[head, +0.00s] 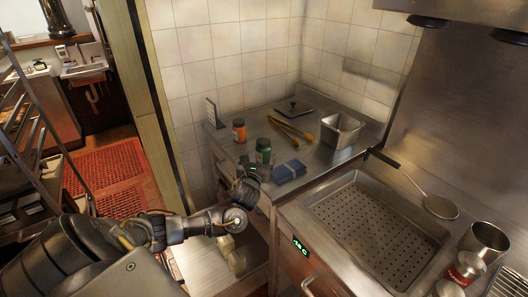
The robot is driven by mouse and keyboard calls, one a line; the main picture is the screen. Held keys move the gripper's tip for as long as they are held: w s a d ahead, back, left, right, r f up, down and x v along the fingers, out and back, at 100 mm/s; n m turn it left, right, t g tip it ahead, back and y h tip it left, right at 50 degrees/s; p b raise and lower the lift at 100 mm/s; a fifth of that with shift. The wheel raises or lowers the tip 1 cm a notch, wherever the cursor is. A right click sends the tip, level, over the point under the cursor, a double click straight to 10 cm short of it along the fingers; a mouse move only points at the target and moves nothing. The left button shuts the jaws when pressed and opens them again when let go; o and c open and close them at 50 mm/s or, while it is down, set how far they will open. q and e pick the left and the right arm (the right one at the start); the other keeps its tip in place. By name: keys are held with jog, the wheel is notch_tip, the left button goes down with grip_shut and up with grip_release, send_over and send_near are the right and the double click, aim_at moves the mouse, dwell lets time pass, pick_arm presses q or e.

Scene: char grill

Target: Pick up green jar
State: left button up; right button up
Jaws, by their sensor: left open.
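The green jar (263,150) has a dark lid and stands upright on the steel counter, near its front left part. My left gripper (251,170) is just in front of the jar and slightly to its left, at the counter's front edge. It is small in the picture; it appears empty, with its jaws open. I cannot tell whether it touches the jar. My right gripper is out of view.
An orange jar (239,130) stands behind and left of the green jar. Yellow-handled tongs (291,131), a metal container (340,131) and a perforated tray (375,222) are farther right.

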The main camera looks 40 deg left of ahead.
aim_at(264, 148)
pick_arm(q)
jog(key=shift+w+a, duration=0.25)
jog(key=shift+w, duration=0.4)
jog(key=shift+w+a+f, duration=0.15)
jog(key=shift+w, duration=0.2)
jog(key=shift+w+a, duration=0.2)
jog(key=p+x, duration=0.1)
jog(key=x, duration=0.3)
jog(key=shift+w+f, duration=0.15)
jog(key=shift+w, duration=0.15)
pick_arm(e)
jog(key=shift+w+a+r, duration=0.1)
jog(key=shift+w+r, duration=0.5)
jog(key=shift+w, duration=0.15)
pick_arm(q)
jog(key=shift+c, duration=0.4)
jog(key=c, duration=1.2)
